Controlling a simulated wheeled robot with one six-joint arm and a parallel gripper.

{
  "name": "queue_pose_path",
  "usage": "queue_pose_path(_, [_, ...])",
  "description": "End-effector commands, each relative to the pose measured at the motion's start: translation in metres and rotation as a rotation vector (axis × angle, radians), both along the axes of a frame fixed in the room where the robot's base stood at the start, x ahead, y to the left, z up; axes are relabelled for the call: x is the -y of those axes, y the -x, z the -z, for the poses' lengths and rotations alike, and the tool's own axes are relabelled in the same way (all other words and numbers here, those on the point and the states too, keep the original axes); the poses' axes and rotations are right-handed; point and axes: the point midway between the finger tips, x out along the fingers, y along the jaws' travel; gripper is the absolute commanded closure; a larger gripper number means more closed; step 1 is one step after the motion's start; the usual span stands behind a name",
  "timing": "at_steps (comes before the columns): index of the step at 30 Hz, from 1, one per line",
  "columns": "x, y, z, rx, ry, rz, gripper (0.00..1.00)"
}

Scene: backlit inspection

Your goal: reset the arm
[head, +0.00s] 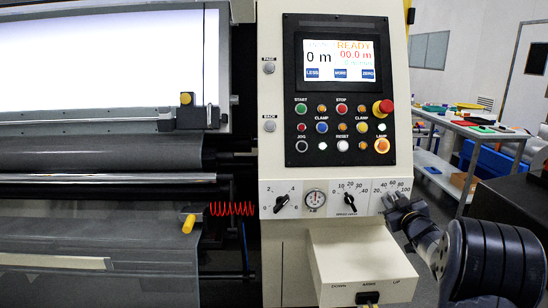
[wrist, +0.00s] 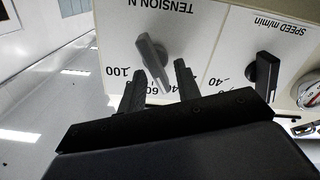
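My gripper (head: 397,203) is at the right end of the dial strip, in front of the tension dial. In the wrist view my gripper (wrist: 160,82) has its two dark fingers apart, with a gap between them. The grey tension knob (wrist: 153,58) shows between and beyond the fingertips, its lever slanting down toward the gap. I see clear space on both sides of the lever, and I cannot tell if either finger touches it. In the head view the knob is mostly hidden by my gripper.
The black speed knob (wrist: 263,72) is close beside the tension dial. Below the strip, a pale box (head: 360,262) juts out with an arms switch (head: 367,297). The button panel (head: 340,125) is above. A bench (head: 470,128) with coloured items stands behind at right.

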Motion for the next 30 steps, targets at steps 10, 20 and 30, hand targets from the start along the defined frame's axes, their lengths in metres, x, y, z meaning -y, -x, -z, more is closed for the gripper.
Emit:
queue_pose_path(10, [0.0054,0.0004,-0.0062,-0.01,-0.298,0.002,0.68])
queue_pose_path(20, [0.0069,0.0006,-0.0037,-0.012,-0.403,0.001,0.68])
queue_pose_path(30, [0.0062,0.0009,-0.0027,-0.012,-0.402,0.002,0.68])
